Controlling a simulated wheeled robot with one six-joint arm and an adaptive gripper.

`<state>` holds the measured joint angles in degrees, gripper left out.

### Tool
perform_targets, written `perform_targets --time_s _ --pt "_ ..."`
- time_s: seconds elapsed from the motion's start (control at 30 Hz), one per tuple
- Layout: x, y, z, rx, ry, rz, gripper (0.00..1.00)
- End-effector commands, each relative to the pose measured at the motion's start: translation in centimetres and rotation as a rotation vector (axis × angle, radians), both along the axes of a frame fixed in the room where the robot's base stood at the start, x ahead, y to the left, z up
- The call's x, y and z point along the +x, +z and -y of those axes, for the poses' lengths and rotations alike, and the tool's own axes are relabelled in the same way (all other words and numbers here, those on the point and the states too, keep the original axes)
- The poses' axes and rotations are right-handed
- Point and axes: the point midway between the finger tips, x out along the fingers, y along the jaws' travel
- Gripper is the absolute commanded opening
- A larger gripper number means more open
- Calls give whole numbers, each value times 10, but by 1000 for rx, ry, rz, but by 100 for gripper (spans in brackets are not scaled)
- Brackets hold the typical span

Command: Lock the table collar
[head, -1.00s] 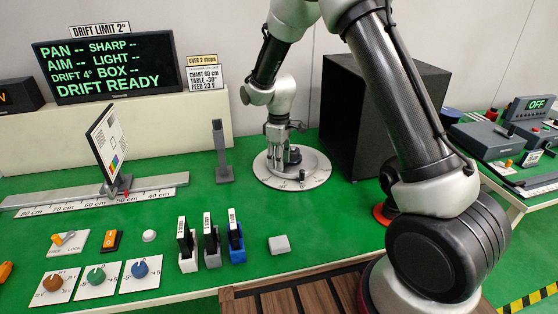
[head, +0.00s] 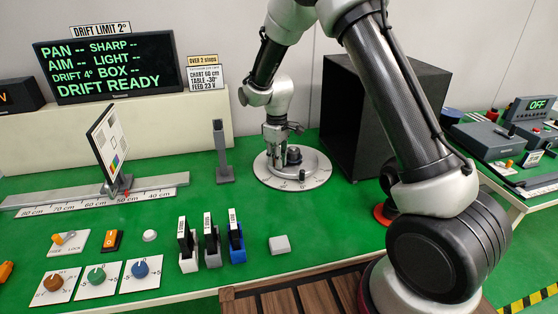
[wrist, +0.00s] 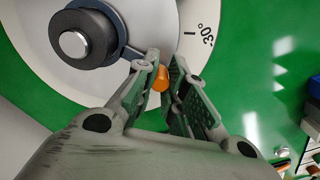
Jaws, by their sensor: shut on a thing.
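The round white turntable (head: 312,180) lies on the green bench; its rim shows a -30° mark in the wrist view. The dark table collar (wrist: 82,36) with a silver centre stands on it, and it shows in the head view (head: 294,155). A thin rod runs from the collar to an orange tip (wrist: 161,80). My gripper (wrist: 166,75) is shut on this orange-tipped lever, beside the collar. In the head view my gripper (head: 274,145) is over the left part of the turntable. The fingers hide part of the lever.
A large black box (head: 350,115) stands just right of the turntable. A dark grey post (head: 222,155) stands to its left. A chart on a rail (head: 150,187), knobs and switches are further left. The display (head: 110,68) reads DRIFT READY.

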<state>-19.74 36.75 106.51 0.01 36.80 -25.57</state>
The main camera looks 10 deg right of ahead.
Motion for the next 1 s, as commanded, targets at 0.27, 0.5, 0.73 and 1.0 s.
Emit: perform_targets --time_s 0.27,0.5,0.73,1.0 --pt "1 1 0 1 -5 2 16" --pt "1 0 0 0 -4 1 37" --pt "1 3 0 1 -4 2 37" --pt "2 50 -1 1 -4 6 37"
